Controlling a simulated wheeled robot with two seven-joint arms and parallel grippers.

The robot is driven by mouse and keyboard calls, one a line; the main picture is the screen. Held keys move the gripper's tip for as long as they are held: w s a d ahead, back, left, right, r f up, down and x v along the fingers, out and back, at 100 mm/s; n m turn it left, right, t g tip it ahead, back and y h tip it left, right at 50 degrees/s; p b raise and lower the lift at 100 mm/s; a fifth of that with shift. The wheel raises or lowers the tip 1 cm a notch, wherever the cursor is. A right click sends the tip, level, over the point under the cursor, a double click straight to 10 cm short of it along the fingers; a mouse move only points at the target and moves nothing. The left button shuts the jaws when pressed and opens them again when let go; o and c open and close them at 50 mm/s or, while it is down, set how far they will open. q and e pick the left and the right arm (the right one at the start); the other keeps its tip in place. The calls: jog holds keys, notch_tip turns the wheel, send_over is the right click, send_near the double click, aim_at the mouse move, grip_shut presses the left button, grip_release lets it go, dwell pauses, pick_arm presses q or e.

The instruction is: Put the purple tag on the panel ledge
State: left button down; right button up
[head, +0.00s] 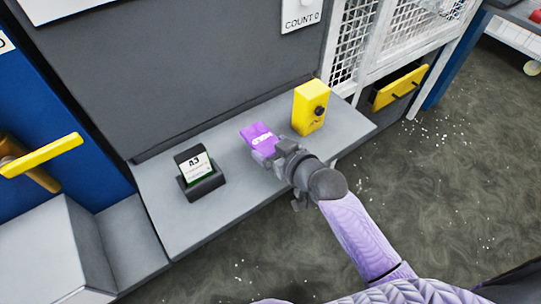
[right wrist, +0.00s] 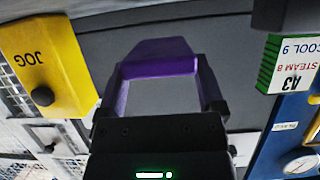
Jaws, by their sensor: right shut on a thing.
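The purple tag (head: 258,136), with pale lettering, is over the grey panel ledge (head: 225,210) in the head view, between the yellow box and the black card holder. My right gripper (head: 277,152) is shut on its near end. In the right wrist view the purple tag (right wrist: 158,52) extends ahead of the gripper fingers (right wrist: 162,95). I cannot tell whether the tag touches the ledge. My left gripper is not in view.
A yellow JOG box (head: 308,108) with a black knob stands right of the tag; it also shows in the right wrist view (right wrist: 45,60). A black holder (head: 204,184) with an A3 card (head: 195,166) stands left. The ledge's front is bare.

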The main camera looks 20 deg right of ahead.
notch_tip(320, 180, down, 5)
jog(key=shift+r+b, duration=0.1)
jog(key=shift+b, duration=0.9)
